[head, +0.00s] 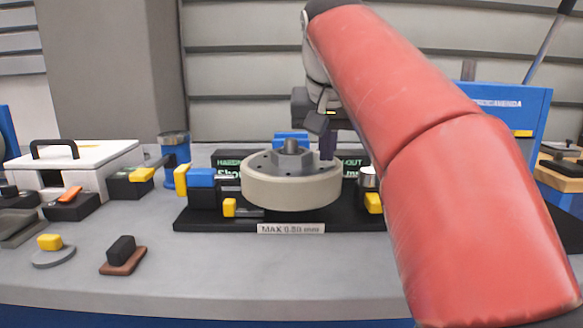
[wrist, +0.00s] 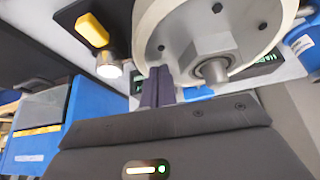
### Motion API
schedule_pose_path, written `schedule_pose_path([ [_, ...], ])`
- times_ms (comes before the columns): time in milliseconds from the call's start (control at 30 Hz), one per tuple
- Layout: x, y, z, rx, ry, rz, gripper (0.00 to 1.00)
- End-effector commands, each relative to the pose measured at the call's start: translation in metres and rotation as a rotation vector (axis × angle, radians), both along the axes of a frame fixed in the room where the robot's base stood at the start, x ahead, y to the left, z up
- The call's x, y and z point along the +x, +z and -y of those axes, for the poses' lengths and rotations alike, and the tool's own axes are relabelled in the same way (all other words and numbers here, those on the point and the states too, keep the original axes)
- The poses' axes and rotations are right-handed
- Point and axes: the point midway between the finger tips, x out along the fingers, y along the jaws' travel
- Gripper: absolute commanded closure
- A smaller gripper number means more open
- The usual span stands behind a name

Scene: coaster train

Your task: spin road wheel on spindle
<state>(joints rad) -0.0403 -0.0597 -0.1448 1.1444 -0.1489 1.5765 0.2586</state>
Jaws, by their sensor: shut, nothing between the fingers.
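In the wrist view the fingertips (wrist: 158,75) lie over the wheel's face near the rim. I cannot tell whether they touch it.
Blue and yellow blocks (head: 201,178) stand left of the wheel, and a silver cylinder (head: 367,177) stands right. A dark display with green text (head: 228,163) is behind. A white case (head: 95,160) and small tools are at left. The front bench is mostly clear.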

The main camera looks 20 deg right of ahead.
Motion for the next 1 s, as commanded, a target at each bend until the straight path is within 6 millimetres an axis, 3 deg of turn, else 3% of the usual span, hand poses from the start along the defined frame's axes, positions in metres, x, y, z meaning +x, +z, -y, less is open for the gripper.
schedule_pose_path([
  [500, 0.033, -0.003, 0.008, -0.001, 0.001, 0.002, 1.00],
  [1000, 0.064, -0.007, -0.003, 0.001, 0.002, -0.004, 1.00],
])
